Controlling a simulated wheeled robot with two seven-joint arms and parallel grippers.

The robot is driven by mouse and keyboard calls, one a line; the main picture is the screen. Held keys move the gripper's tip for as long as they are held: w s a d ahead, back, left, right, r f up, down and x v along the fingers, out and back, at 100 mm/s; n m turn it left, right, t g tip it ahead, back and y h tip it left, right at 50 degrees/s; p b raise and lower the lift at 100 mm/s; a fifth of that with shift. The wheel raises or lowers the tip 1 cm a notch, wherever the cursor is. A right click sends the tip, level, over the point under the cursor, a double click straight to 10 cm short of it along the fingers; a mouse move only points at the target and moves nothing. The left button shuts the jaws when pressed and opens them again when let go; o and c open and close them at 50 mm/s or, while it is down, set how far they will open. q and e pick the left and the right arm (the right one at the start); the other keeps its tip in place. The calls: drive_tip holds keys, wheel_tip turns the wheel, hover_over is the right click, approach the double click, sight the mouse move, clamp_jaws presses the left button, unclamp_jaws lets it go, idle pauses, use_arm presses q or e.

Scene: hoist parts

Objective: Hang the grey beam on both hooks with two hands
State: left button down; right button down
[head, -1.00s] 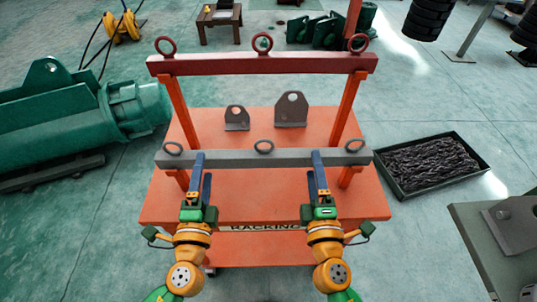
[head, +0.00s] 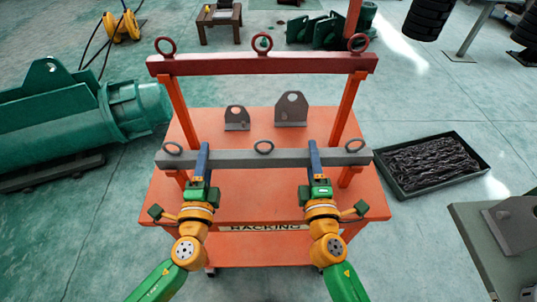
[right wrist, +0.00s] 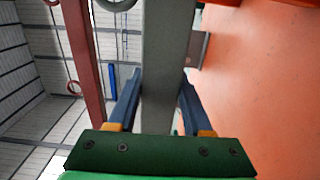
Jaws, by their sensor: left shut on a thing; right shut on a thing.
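The grey beam (head: 235,159) lies level across the front of the orange rack, with three rings along its top. My left gripper (head: 202,155) is shut on it between its left and middle rings. My right gripper (head: 313,153) is shut on it between its middle and right rings. In the right wrist view the blue fingers (right wrist: 159,95) stand on either side of the beam (right wrist: 165,55). No hooks can be made out in these views.
A red crossbar (head: 215,66) with three rings stands behind the beam on orange posts. Two grey lug plates (head: 291,113) stand on the orange table top (head: 240,205). A chain tray (head: 400,190) sits at right, and a green cylinder (head: 60,125) lies at left.

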idle(0.4)
